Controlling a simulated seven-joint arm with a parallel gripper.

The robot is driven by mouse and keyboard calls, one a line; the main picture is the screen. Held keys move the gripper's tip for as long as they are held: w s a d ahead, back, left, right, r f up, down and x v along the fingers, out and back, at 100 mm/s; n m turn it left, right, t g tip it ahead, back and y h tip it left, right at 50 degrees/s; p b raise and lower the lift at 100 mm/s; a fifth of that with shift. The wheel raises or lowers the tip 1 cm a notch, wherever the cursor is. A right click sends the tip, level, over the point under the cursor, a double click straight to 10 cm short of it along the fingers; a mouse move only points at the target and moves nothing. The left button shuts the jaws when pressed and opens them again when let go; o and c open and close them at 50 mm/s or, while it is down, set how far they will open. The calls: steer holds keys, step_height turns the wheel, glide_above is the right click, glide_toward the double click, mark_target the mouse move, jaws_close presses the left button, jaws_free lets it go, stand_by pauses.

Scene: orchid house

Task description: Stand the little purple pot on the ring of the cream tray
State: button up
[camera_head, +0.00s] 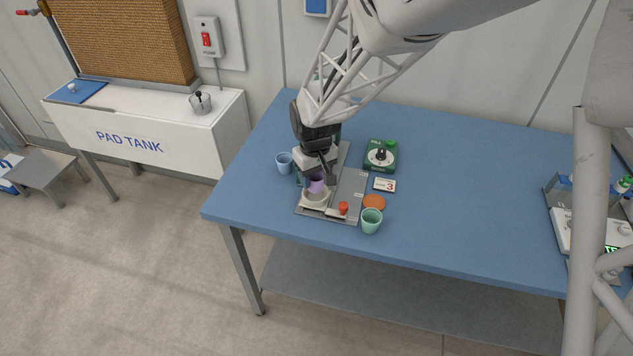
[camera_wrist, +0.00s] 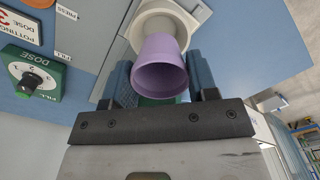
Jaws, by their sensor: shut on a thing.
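The little purple pot (camera_head: 317,186) is held between the fingers of my gripper (camera_head: 317,175). In the wrist view the purple pot (camera_wrist: 160,68) shows its open mouth towards the camera, with a blue finger on each side of it. The cream tray (camera_head: 315,202) with its raised round ring is at the front left of the grey board. The pot is over or at the ring; its base overlaps the cream ring (camera_wrist: 152,22) in the wrist view. I cannot tell whether the base touches the ring.
A blue pot (camera_head: 284,163) stands left of my gripper and a mint pot (camera_head: 371,221) at the front. A small red thing (camera_head: 343,208) is right of the tray. An orange disc (camera_head: 374,202), a number card (camera_head: 384,185) and a green dial box (camera_head: 380,155) lie to the right.

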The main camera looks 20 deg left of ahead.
mark_target(315, 185)
steer(key=shift+f, duration=1.75)
steer(key=shift+f, duration=0.15)
steer(key=o, duration=0.9)
step_height(315, 185, up, 12)
steer(key=shift+r, duration=0.2)
